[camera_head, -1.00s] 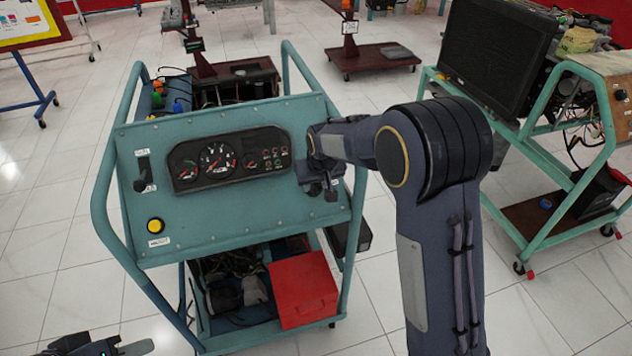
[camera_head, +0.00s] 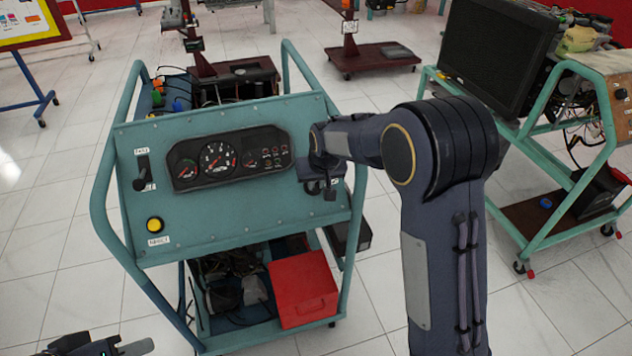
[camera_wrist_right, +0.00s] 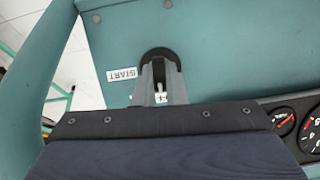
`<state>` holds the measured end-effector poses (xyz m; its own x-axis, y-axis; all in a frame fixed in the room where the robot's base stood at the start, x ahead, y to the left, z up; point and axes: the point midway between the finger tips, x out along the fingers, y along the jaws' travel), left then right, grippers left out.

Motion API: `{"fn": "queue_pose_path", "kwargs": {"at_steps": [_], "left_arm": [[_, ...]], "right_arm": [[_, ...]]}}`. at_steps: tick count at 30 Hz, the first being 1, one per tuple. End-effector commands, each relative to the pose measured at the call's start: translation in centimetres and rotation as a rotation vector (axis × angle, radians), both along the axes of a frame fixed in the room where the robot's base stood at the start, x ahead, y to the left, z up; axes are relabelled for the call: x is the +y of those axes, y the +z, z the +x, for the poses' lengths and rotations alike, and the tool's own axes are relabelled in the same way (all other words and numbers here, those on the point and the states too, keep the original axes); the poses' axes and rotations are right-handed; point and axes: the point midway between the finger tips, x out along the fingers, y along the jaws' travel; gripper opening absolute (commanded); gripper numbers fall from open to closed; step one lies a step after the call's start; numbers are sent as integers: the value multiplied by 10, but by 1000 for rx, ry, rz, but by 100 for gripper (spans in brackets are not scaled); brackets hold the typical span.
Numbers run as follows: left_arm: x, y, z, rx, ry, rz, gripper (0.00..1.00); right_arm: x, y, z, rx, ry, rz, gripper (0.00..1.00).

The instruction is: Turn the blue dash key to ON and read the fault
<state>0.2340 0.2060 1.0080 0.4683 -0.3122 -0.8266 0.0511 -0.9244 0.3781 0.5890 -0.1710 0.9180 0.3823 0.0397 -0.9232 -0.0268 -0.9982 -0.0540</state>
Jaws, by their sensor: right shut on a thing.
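The teal dash panel (camera_head: 230,223) stands on a tubular frame in front of me, with a cluster of gauges (camera_head: 220,160) in its middle. My right gripper (camera_head: 322,186) is at the panel's right side. In the right wrist view, my right gripper (camera_wrist_right: 160,86) is shut at a dark round-topped switch plate (camera_wrist_right: 160,54) beside a START label (camera_wrist_right: 122,74). The blue key itself is hidden between and behind the fingers. Another small white label (camera_wrist_right: 162,98) shows between the fingers, not legible. My left gripper (camera_head: 105,347) is partly in view at the bottom left, away from the panel.
A black lever (camera_head: 142,172) and a yellow button (camera_head: 155,225) sit on the panel's left. A red box (camera_head: 303,290) lies on the shelf below. Another teal trainer with a dark screen (camera_head: 497,55) stands at the right. Tiled floor is free between the two.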

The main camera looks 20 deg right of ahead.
Motion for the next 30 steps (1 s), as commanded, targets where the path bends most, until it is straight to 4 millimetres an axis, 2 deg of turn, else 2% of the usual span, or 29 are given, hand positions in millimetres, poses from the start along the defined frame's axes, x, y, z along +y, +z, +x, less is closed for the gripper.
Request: {"fn": "queue_pose_path", "kwargs": {"at_steps": [18,30], "left_arm": [[0,-21,0,0,0,0,33],[0,-27,0,0,0,0,33]], "right_arm": [[-4,-2,-1,10,-363,322,0],[-5,-2,-1,15,-506,448,0]]}}
